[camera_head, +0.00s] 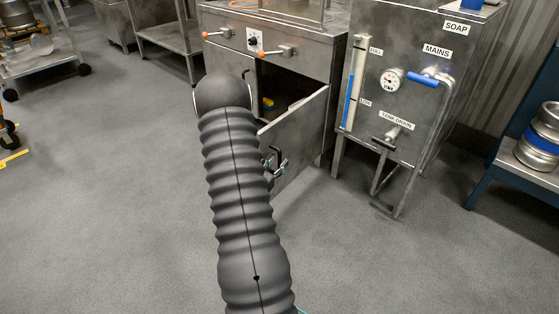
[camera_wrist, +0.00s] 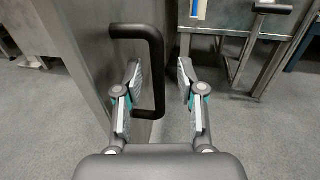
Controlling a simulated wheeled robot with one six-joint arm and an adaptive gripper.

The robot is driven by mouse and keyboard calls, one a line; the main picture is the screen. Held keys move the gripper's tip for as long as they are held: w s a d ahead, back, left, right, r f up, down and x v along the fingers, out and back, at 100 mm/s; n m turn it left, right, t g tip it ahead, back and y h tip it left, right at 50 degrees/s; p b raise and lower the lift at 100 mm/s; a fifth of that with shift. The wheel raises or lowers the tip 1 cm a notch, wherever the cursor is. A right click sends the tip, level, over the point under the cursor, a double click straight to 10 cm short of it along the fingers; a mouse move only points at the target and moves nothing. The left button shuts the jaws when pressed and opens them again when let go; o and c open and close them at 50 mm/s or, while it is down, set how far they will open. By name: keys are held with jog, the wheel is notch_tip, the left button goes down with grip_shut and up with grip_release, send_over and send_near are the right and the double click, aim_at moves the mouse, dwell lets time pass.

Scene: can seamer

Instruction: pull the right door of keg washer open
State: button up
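The keg washer (camera_head: 300,50) is a steel cabinet at the top middle of the head view. Its right door (camera_head: 300,125) stands swung out, and the dark opening shows behind it. In the wrist view the door (camera_wrist: 90,45) fills the left side, with a black bar handle (camera_wrist: 158,85) on its face. My gripper (camera_head: 275,165) is at the door's outer face in the head view, partly hidden by my arm. In the wrist view my gripper (camera_wrist: 158,68) is open, one finger on each side of the handle's upright bar, with a gap on the right. The left door is hidden or unclear.
A steel tank unit (camera_head: 410,85) with a gauge and a blue-handled valve stands right of the washer. A blue rack (camera_head: 500,160) with a keg (camera_head: 540,140) is at the far right. A wheeled cart (camera_head: 40,65) stands upper left. The grey floor in front is clear.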

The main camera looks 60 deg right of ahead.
jog(key=a, duration=1)
jog(key=shift+s, duration=0.3)
